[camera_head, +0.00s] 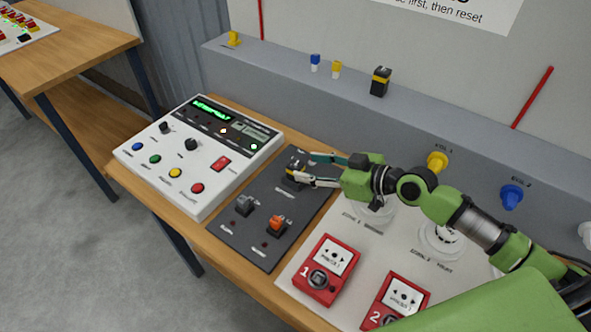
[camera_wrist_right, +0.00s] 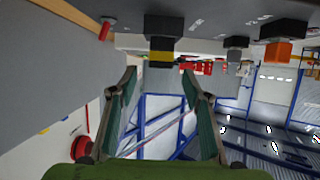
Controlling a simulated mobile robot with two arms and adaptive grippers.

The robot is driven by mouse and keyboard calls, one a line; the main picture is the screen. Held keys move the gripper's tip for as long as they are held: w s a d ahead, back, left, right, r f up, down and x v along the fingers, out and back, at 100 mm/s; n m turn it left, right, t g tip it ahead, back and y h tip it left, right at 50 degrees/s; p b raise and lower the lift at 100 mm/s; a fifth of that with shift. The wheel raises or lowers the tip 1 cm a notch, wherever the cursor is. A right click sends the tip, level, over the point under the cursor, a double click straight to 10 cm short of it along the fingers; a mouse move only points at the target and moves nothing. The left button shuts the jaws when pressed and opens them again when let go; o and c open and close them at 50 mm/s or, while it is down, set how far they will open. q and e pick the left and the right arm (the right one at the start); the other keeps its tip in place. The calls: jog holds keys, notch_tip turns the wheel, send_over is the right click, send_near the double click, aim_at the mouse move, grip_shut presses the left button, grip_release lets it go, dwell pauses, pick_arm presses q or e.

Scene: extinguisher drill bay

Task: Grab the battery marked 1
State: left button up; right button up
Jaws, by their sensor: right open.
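A black block with a yellow band, battery-like (camera_head: 295,169), stands at the back of the dark grey panel (camera_head: 262,190). It also shows in the right wrist view (camera_wrist_right: 161,52), upside down. I cannot read a number on it. My right gripper (camera_head: 306,169) is open, its fingers reaching toward this block from the right. In the right wrist view my open fingertips (camera_wrist_right: 160,78) lie either side of the block's line, and contact cannot be told. Another black and yellow block (camera_head: 380,82) stands on the grey ledge. My left gripper is not in view.
A grey block (camera_head: 244,205) and an orange block (camera_head: 277,225) stand on the same panel. A white control box (camera_head: 190,165) is left of it. Red boxes marked 1 (camera_head: 326,270) and 2 (camera_head: 396,302) sit in front. The grey ledge (camera_head: 340,100) runs behind.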

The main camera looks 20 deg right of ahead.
aim_at(296, 164)
jog(key=p+x, duration=0.1)
jog(key=x, duration=0.4)
jog(key=shift+w+r, duration=0.1)
jog(key=shift+w+a+f, duration=0.15)
jog(key=shift+a+f, duration=0.05)
grip_shut()
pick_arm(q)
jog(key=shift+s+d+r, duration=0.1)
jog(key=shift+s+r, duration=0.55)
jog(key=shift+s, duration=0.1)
pick_arm(e)
jog(key=shift+r, duration=0.1)
